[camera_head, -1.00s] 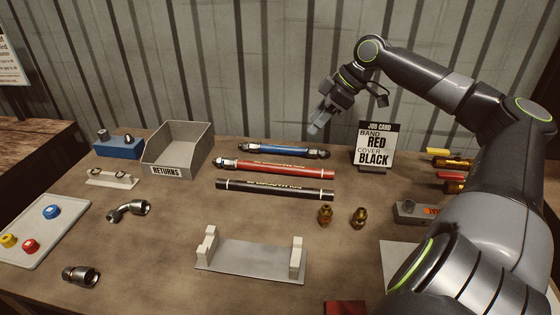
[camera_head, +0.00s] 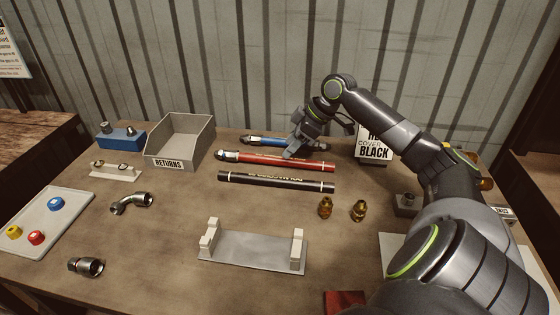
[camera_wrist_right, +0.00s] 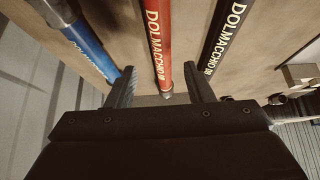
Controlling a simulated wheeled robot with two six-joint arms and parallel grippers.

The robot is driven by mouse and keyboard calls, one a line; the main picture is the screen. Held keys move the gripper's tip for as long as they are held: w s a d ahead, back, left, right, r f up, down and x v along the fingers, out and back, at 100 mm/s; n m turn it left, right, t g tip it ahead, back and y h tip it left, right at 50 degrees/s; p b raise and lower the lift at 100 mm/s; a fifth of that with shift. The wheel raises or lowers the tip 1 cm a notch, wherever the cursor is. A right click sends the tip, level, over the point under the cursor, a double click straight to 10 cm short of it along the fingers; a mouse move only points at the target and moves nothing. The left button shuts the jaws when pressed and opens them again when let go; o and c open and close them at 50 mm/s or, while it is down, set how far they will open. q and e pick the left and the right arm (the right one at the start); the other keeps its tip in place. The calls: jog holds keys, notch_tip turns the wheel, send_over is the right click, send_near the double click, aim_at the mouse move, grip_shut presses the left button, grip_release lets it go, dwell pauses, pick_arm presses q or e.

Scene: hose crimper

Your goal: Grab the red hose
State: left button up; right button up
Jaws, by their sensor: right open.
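The red hose (camera_head: 275,160) lies on the table between the blue hose (camera_head: 265,141) and the black hose (camera_head: 275,181), with a metal fitting at its left end. My right gripper (camera_head: 291,154) is open above the red hose, right of its middle, and hides part of the blue hose. In the right wrist view the red hose (camera_wrist_right: 159,45) runs in between the two open fingers (camera_wrist_right: 161,88), with the blue hose (camera_wrist_right: 88,42) to the left and the black hose (camera_wrist_right: 224,40) to the right. No contact can be made out. My left gripper does not show.
The grey returns bin (camera_head: 181,142) stands left of the hoses. The job card (camera_head: 374,147) stands behind my right arm, partly hidden. Two brass fittings (camera_head: 341,209) and a grey cradle (camera_head: 252,252) are nearer the front.

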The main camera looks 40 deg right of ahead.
aim_at(282, 158)
jog(key=shift+s+p+x, duration=0.15)
jog(key=shift+x, duration=1.15)
jog(key=shift+s+p+x, duration=0.15)
jog(key=shift+s+x, duration=0.05)
jog(key=shift+x, duration=1.15)
jog(key=shift+d+f, duration=0.1)
jog(key=shift+f, duration=0.05)
jog(key=shift+c, duration=0.2)
grip_shut()
